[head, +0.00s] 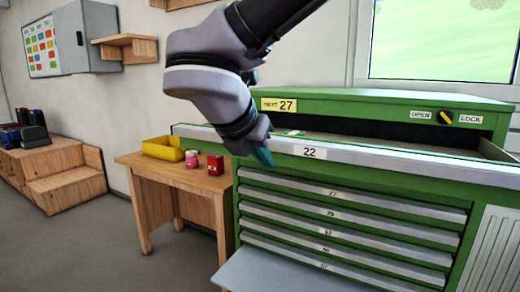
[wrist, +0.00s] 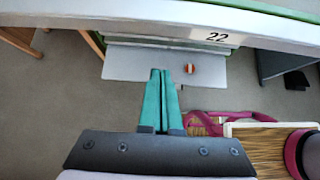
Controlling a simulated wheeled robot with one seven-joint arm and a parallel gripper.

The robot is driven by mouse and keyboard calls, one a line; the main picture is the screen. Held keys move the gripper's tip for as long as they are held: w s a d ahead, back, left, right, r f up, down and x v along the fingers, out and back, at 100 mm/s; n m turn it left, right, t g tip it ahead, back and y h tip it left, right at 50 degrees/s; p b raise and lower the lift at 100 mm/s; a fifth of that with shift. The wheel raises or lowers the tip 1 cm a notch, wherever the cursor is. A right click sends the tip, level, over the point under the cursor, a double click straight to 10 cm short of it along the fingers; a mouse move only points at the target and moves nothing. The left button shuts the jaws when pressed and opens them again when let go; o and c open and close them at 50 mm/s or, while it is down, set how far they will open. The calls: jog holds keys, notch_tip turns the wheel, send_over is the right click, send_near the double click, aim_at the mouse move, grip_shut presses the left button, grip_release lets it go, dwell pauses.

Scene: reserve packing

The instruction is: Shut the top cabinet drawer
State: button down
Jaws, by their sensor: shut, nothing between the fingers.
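The green cabinet (head: 375,103) stands at the right in the head view. Its top drawer (head: 380,163), with a pale front labelled 22, is pulled out, and a dark gap shows behind the front. The drawer front also crosses the top of the wrist view (wrist: 130,28). My gripper (head: 264,156) is at the drawer front, left of the label, with its teal fingers pointing down. In the wrist view my gripper (wrist: 161,72) has its fingers together and empty, below the drawer front in the picture. I cannot tell whether it touches the front.
Several lower drawers (head: 350,215) are closed.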

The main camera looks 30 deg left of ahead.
aim_at(316, 136)
jog(key=w+f, duration=0.1)
jog(key=w, duration=0.1)
jog(key=w+f, duration=0.1)
jog(key=w, duration=0.1)
jog(key=w+f, duration=0.1)
jog(key=w, duration=0.1)
jog(key=shift+w+d+f, duration=0.1)
jog(key=shift+w+d, duration=0.05)
jog(key=shift+w, duration=0.45)
jog(key=shift+w, duration=0.1)
jog(key=w, duration=1.8)
jog(key=w+d, duration=0.1)
jog(key=w, duration=0.9)
